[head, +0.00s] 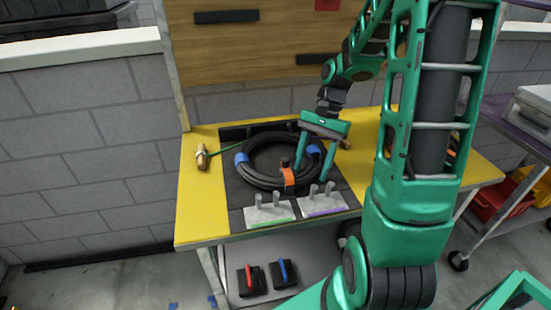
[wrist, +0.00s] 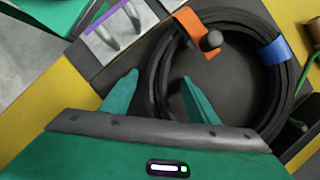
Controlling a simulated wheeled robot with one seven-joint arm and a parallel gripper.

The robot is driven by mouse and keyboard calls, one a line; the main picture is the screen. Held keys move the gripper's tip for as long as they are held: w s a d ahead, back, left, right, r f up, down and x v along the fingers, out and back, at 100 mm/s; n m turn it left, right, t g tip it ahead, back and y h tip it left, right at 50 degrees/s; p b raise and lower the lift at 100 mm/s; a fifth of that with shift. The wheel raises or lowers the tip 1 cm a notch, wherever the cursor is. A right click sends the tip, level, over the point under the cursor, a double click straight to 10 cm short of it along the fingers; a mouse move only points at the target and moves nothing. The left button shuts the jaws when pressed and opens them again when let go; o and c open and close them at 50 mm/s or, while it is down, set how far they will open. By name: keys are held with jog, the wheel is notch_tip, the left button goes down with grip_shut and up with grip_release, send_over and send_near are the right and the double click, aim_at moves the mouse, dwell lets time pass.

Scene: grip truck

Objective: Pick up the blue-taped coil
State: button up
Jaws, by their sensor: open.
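The black coil with blue tape (head: 262,182) lies flat on a dark panel in the yellow table. Blue tape shows at its left and right sides in the head view, and an orange strap (head: 288,178) with a dark knob crosses its front. My gripper (head: 313,170) is open, pointing down at the coil's right side. In the wrist view, the coil (wrist: 288,85) passes between my open fingers (wrist: 160,77), one on the outer side and one over the hollow middle. Whether the fingers touch the coil is unclear. One blue tape (wrist: 275,52) shows at right there.
Two grey plates with pegs, one green-edged (head: 268,214) and one purple-edged (head: 322,203), stand at the table's front. A wooden-handled tool (head: 201,157) with a green cord lies left. A purple-topped cart (head: 520,130) with bins stands right. My arm hides the table's right part.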

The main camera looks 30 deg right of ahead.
grip_shut()
jog(key=shift+w, duration=0.1)
jog(key=shift+r, duration=0.15)
